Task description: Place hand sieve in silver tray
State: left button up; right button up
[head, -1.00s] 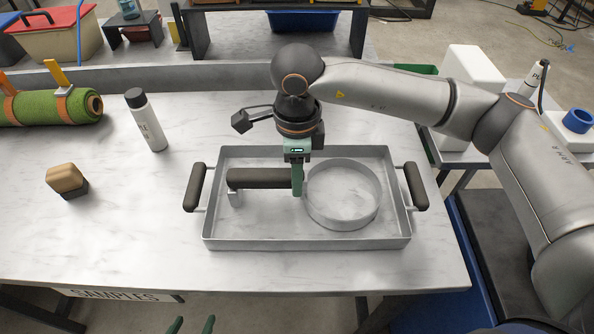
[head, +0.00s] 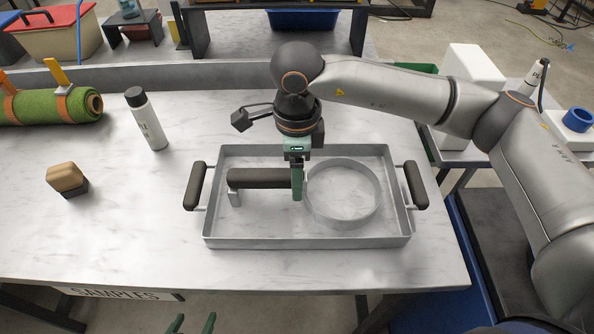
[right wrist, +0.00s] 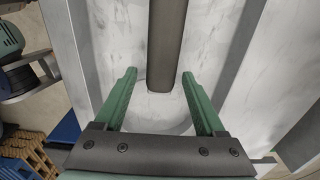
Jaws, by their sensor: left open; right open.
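The hand sieve lies inside the silver tray (head: 306,243). Its round metal rim (head: 343,222) is in the tray's right half and its dark handle (head: 258,178) points left. My right gripper (head: 298,190) reaches down at the handle near the rim. In the right wrist view its green fingers (right wrist: 160,78) stand apart, open, with the handle (right wrist: 166,45) between them and the pale rim below. Gaps show on both sides of the handle. My left gripper (head: 195,323) shows only its two green fingertips, apart and empty, at the bottom edge, in front of the table.
The marble table (head: 120,220) has clear room left of the tray. A bottle (head: 149,122), a wooden-topped block (head: 66,179) and a strapped turf roll (head: 50,108) stand there. A raised ledge runs along the back. White containers (head: 474,75) stand on a side table at right.

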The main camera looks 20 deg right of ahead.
notch_tip(320, 180, up, 12)
dwell(0.4)
